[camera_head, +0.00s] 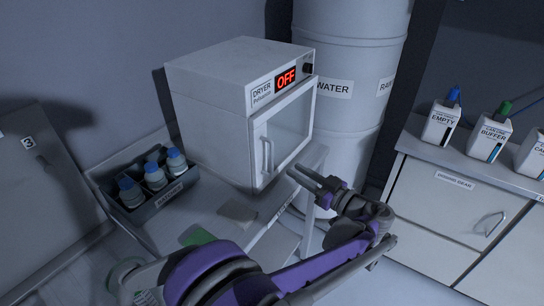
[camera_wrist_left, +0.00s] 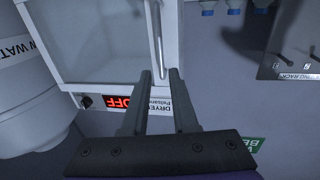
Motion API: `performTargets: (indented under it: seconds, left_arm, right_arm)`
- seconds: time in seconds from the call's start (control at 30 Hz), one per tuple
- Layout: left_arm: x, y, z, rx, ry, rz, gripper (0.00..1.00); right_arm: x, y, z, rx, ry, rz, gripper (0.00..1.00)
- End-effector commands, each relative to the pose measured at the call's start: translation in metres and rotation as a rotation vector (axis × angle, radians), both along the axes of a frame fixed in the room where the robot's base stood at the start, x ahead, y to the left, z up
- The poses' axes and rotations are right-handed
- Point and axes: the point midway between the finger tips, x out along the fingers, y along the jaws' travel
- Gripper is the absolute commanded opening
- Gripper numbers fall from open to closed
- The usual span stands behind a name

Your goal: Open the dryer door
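The white dryer (camera_head: 215,110) stands on the bench at centre, with a red OFF display (camera_head: 285,78). Its windowed door (camera_head: 290,125) looks shut. A vertical bar handle (camera_head: 267,155) is on the door's left side. In the left wrist view, which looks upside down, the handle (camera_wrist_left: 157,35) lines up with the gap between my left gripper's fingers (camera_wrist_left: 160,73). In the head view my left gripper (camera_head: 294,170) is open, in front and to the right of the handle, apparently apart from it. My right gripper is not in view.
A dark tray (camera_head: 172,195) with several blue-capped bottles sits left of the dryer. A large white water drum (camera_head: 345,110) stands close on the right. A small flat beige item (camera_head: 237,213) lies on the bench front. A drawer counter (camera_head: 450,200) with bottles stands far right.

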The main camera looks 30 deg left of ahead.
Motion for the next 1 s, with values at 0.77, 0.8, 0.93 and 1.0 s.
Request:
performTargets:
  seconds: [0.77,0.8,0.93,1.0]
  left_arm:
    - [0.028,0.101,0.001,0.000,0.000,0.001,0.27]
    - [0.028,0.101,0.001,0.000,0.000,0.000,0.27]
    - [0.028,0.101,0.001,0.000,0.000,0.000,0.27]
    - [0.028,0.101,0.001,0.000,0.000,0.000,0.27]
  right_arm:
    - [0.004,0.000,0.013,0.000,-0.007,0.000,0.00]
    - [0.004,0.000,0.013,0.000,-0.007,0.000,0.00]
    - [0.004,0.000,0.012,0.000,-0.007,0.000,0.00]
    - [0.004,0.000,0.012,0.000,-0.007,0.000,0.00]
